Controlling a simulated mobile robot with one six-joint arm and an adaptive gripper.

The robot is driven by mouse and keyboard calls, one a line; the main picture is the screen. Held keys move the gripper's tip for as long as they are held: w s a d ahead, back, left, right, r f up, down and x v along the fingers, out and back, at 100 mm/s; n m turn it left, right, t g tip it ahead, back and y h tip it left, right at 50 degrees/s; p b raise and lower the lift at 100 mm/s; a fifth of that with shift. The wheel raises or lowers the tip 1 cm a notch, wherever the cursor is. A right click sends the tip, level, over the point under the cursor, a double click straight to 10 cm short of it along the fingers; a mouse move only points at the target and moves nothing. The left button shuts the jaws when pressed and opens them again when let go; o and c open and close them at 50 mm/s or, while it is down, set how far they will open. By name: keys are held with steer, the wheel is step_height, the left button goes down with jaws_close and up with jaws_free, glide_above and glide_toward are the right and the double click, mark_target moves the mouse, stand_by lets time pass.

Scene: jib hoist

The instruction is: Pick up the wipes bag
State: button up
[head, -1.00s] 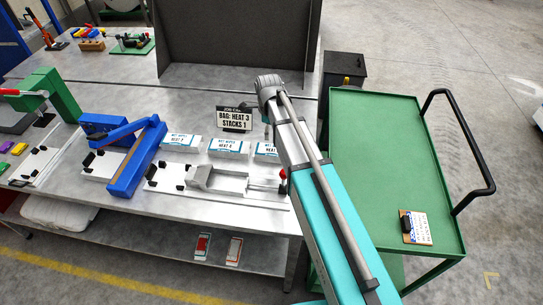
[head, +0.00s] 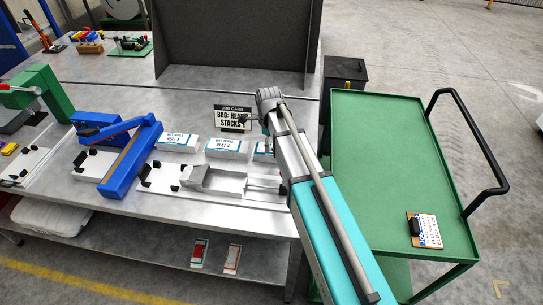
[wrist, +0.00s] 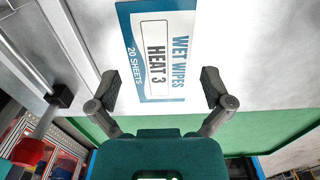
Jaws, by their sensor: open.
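The wipes bag marked HEAT 3 (wrist: 160,50) is a flat white and blue pack lying on the metal bench, seen close in the wrist view. My gripper (wrist: 158,84) is open, with one finger at each side of the bag's near part. I cannot tell whether the fingertips touch it. In the head view only the left end of the bag (head: 260,151) shows beside my arm, which hides the rest of it and most of my gripper.
Two similar wipes bags, one marked HEAT 4 (head: 226,148) and another (head: 174,142), lie to the left. A card sign (head: 233,118) stands behind. A grey metal fixture (head: 215,182) lies in front, a blue sealer (head: 131,160) left. A green cart (head: 385,150) stands right.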

mark_target(272, 149)
steer(key=shift+f, duration=0.1)
stand_by(0.3)
steer(key=f+b, duration=0.3)
steer(key=shift+s+d+f, duration=0.15)
steer(key=shift+d+f, duration=0.05)
steer(key=shift+d, duration=0.2)
steer(key=shift+f+b, duration=0.85)
steer(key=shift+b, duration=0.25)
steer(key=shift+c, duration=0.3)
steer(key=c, duration=0.8)
steer(key=shift+r, duration=0.2)
step_height(272, 149, up, 10)
steer(key=p, duration=1)
steer(key=shift+f, duration=0.15)
